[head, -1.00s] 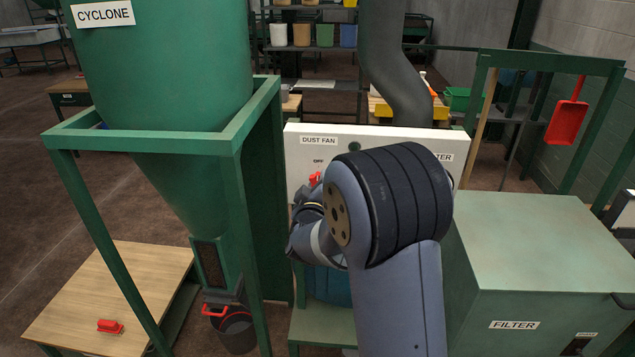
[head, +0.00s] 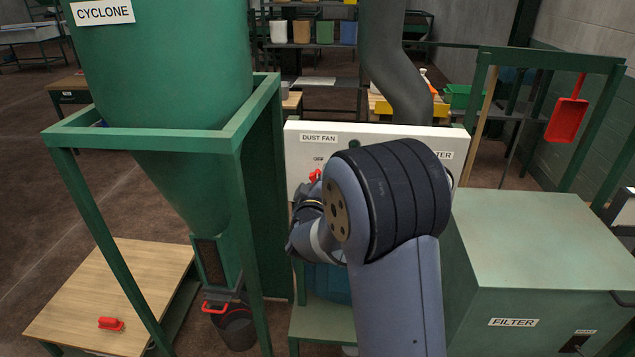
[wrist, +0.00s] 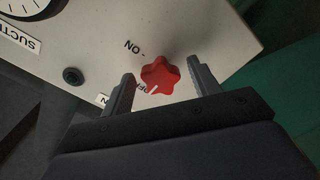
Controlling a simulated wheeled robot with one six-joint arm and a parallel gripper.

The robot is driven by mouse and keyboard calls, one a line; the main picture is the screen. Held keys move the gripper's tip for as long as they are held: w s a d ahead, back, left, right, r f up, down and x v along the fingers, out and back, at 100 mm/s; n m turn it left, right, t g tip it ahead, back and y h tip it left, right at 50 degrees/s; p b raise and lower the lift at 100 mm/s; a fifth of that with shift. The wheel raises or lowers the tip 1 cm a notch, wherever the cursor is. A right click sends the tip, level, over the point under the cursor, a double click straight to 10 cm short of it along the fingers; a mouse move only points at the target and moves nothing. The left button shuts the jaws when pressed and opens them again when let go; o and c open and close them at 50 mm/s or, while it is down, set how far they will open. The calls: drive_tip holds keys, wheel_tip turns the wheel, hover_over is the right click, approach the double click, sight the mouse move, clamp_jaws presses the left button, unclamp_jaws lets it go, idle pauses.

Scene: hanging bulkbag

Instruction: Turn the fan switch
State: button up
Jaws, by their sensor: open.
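The fan switch is a red star-shaped knob (wrist: 160,76) on a pale panel, seen in the wrist view. Its white mark points down-left, toward a partly hidden OFF label; an ON label (wrist: 134,47) is up-left of it. In the head view the knob (head: 315,175) shows as a small red spot under the DUST FAN label (head: 319,138). My gripper (wrist: 161,69) is open, with one finger on each side of the knob and visible gaps between. In the head view my arm hides the gripper's fingers and much of the panel.
The green cyclone frame (head: 236,190) stands close left of my arm. The green filter box (head: 540,245) is to the right. A grey duct (head: 392,60) rises behind the white panel (head: 380,140). A dark round fitting (wrist: 73,76) and a gauge (wrist: 22,8) are near the knob.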

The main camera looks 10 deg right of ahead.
drive_tip(key=b+v, duration=0.2)
drive_tip(key=v, duration=0.8)
drive_tip(key=shift+s+a+b, duration=0.15)
drive_tip(key=shift+s+b, duration=0.15)
drive_tip(key=shift+s, duration=0.1)
drive_tip(key=shift+w, duration=0.1)
drive_tip(key=p+x, duration=0.2)
drive_tip(key=x, duration=0.8)
drive_tip(key=shift+w, duration=0.35)
